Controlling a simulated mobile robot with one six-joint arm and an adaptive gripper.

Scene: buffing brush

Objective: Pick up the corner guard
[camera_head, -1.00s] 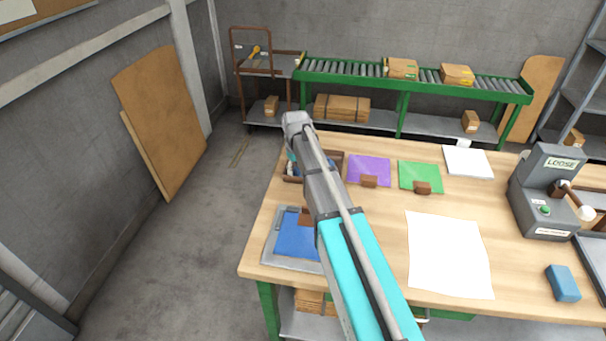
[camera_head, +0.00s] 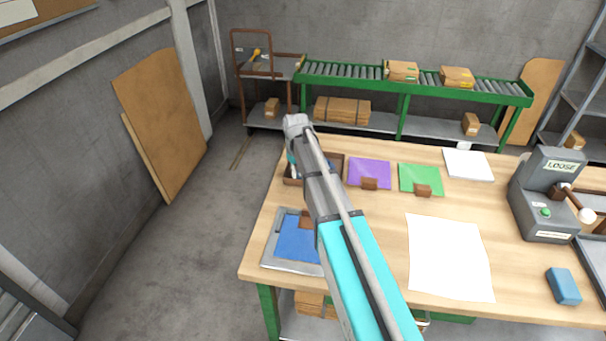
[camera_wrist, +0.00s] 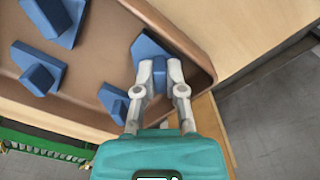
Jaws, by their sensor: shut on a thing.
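A brown tray (camera_wrist: 108,50) fills the upper part of the wrist view, with several blue corner guards in it. My gripper (camera_wrist: 160,75) is shut on one blue corner guard (camera_wrist: 147,47) near the tray's right-hand corner. I cannot tell whether this guard is clear of the tray floor. Other guards lie apart from it, one at the top (camera_wrist: 55,18), one at the left (camera_wrist: 37,72) and one just left of my fingers (camera_wrist: 112,100). In the head view the tray (camera_head: 341,160) sits at the workbench's left back, partly behind my arm, which hides my gripper there.
On the workbench (camera_head: 375,235) are a purple mat (camera_head: 370,171), a green mat (camera_head: 418,178), white sheets, a blue mat (camera_head: 297,238) in a grey tray, a blue block (camera_head: 563,286) and a grey machine (camera_head: 545,200) marked LOOSE. Open floor lies to the left.

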